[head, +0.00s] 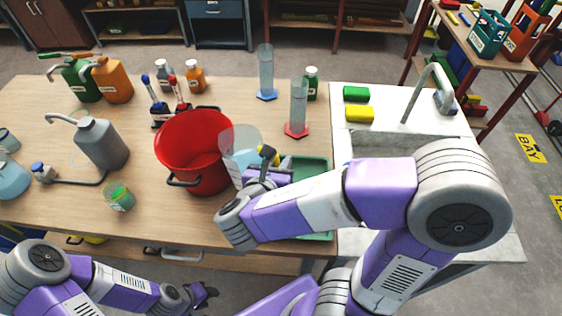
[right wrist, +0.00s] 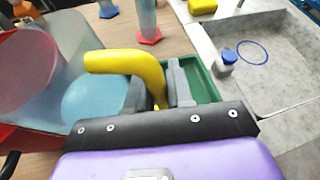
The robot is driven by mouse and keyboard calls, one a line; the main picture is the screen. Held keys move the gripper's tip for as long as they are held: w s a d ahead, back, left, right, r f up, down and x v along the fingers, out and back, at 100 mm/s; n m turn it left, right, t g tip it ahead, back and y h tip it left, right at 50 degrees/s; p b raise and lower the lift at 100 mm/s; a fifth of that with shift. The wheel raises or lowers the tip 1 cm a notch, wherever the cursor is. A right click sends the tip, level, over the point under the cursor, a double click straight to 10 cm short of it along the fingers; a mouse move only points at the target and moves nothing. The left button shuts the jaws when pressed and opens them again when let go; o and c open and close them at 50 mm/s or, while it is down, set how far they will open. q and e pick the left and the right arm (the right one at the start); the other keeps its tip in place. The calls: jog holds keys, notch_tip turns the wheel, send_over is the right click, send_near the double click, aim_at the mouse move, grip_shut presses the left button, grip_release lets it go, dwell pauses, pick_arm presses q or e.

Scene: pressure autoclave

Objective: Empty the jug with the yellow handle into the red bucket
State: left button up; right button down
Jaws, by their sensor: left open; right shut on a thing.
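The red bucket (head: 190,150) stands upright on the wooden table, left of the middle in the head view. The clear jug (head: 240,150) with pale blue liquid is held beside and partly over the bucket's right rim; it looks tilted. Its yellow handle (right wrist: 125,66) shows in the right wrist view between the fingers of my right gripper (right wrist: 160,85), which is shut on it. In the head view my right arm hides part of the jug. My left gripper (head: 203,294) is open and empty, low in front of the table's edge.
A green tray (head: 308,166) lies right of the jug, partly behind my right arm. A sink (head: 370,145) is further right. Cylinders with blue and red bases (head: 297,108) and bottles stand behind.

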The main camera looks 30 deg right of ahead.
jog(key=shift+w+a+r+n+g+h+p, duration=0.55)
jog(key=shift+r+p, duration=1.6)
jog(key=shift+p, duration=1.85)
jog(key=shift+w+a+r+n+g+h+p, duration=0.25)
jog(key=shift+w+r+n+g+p, duration=0.6)
jog(key=shift+r+p, duration=2.3)
jog(key=shift+w+a+r+n+g+h+p, duration=0.4)
jog(key=shift+r+n+p, duration=0.7)
jog(key=shift+p, duration=3.8)
jog(key=w+n+p, duration=0.1)
jog(key=p, duration=0.1)
jog(key=a+r+n+h+p, duration=0.1)
jog(key=p, duration=0.2)
jog(key=shift+w+r+g, duration=0.3)
jog(key=shift+w, duration=0.1)
jog(key=shift+p, duration=0.55)
jog(key=shift+w+a+r, duration=0.15)
jog(key=shift+w+a, duration=0.05)
jog(key=shift+w+a+r+n+p, duration=0.15)
jog(key=shift+w+r+n+p, duration=0.1)
jog(key=shift+n+p, duration=0.2)
